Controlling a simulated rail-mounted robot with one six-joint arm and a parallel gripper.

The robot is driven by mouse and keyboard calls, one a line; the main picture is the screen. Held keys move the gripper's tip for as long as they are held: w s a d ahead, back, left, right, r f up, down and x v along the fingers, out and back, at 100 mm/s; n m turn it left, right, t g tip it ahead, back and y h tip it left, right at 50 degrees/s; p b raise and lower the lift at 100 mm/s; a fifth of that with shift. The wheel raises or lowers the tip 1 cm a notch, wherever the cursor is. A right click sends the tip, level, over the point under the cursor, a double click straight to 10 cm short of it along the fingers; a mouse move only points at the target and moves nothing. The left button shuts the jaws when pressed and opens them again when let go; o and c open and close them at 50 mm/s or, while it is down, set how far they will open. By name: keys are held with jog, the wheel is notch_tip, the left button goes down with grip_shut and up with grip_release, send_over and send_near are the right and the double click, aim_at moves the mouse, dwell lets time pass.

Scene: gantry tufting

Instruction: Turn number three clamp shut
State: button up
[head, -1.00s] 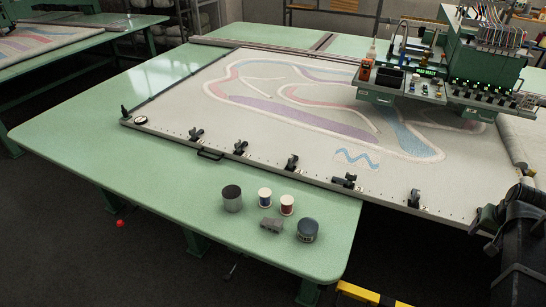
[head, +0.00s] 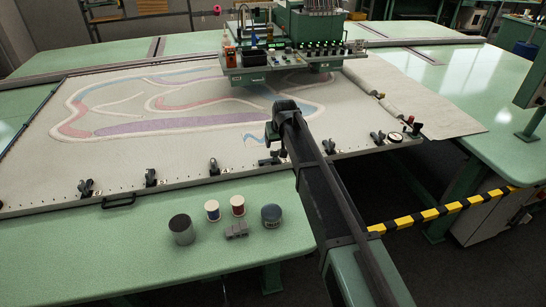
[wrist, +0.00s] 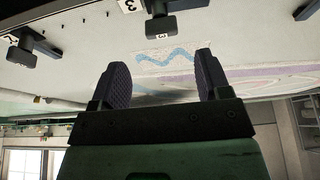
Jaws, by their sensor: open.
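The number three clamp (wrist: 160,25) is dark, with a white "3" label, at the top of the wrist view. In the head view this clamp (head: 267,161) sits on the front rail below the blue squiggle, partly crowded by my arm. It looks lower and flatter than the upright clamps to its left. My gripper (wrist: 161,65) is open and empty, its two dark ribbed pads apart over the fabric. In the head view my gripper (head: 276,131) is just above and behind the clamp; its fingers are hard to see. No contact is visible.
Other clamps stand along the rail: one (head: 214,167) to the left, one (head: 378,138) to the right. A neighbouring clamp (wrist: 35,45) shows in the wrist view. Cans and spools (head: 239,206) stand on the front table. The tufting head (head: 310,45) is behind.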

aim_at(275, 151)
jog(key=b+x, duration=0.5)
jog(key=x, duration=0.2)
jog(key=shift+f, duration=0.35)
jog(key=shift+a+r, duration=0.1)
jog(key=shift+r, duration=0.05)
jog(key=c, duration=0.9)
